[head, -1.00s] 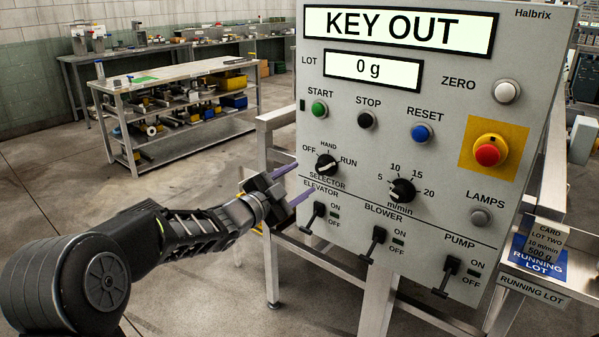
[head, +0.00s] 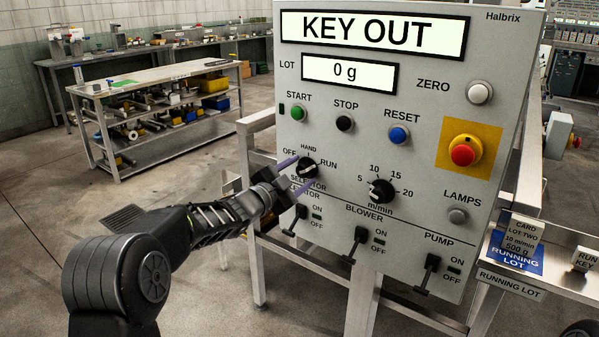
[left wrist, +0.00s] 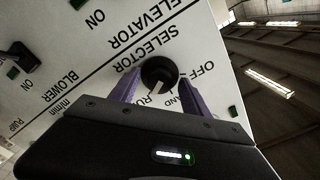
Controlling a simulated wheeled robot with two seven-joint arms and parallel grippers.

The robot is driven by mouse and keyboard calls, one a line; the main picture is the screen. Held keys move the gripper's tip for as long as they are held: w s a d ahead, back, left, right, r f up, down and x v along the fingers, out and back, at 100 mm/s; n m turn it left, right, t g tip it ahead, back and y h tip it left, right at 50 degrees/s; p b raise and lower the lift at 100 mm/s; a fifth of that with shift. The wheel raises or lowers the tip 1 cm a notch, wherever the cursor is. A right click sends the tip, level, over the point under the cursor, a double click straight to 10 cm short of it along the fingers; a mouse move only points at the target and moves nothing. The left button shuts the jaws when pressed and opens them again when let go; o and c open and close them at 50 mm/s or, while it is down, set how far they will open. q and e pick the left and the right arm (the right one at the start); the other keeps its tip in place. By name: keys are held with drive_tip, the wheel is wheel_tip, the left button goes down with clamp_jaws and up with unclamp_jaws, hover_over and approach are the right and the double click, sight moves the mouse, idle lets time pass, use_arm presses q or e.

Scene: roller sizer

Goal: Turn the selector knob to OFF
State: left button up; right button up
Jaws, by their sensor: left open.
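The black selector knob (head: 308,168) is on the grey control panel, with OFF, HAND and RUN labels around it. In the left wrist view the knob (left wrist: 160,72) lies between my left gripper's tips, and its pale pointer appears to face the RUN side. I cannot tell its exact setting. My left gripper (head: 297,177) is open, its two purple fingers on either side of the knob. The left gripper also shows in the left wrist view (left wrist: 160,92). I cannot tell whether the fingers touch the knob. My right gripper is not in view.
The elevator switch (head: 298,217) is just below my left gripper. The m/min dial (head: 382,191) and the START button (head: 297,113) are nearby. A workbench (head: 160,85) is behind at the left.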

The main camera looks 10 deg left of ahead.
use_arm(q)
drive_tip(key=shift+w, duration=0.1)
drive_tip(key=shift+c, duration=0.5)
clamp_jaws()
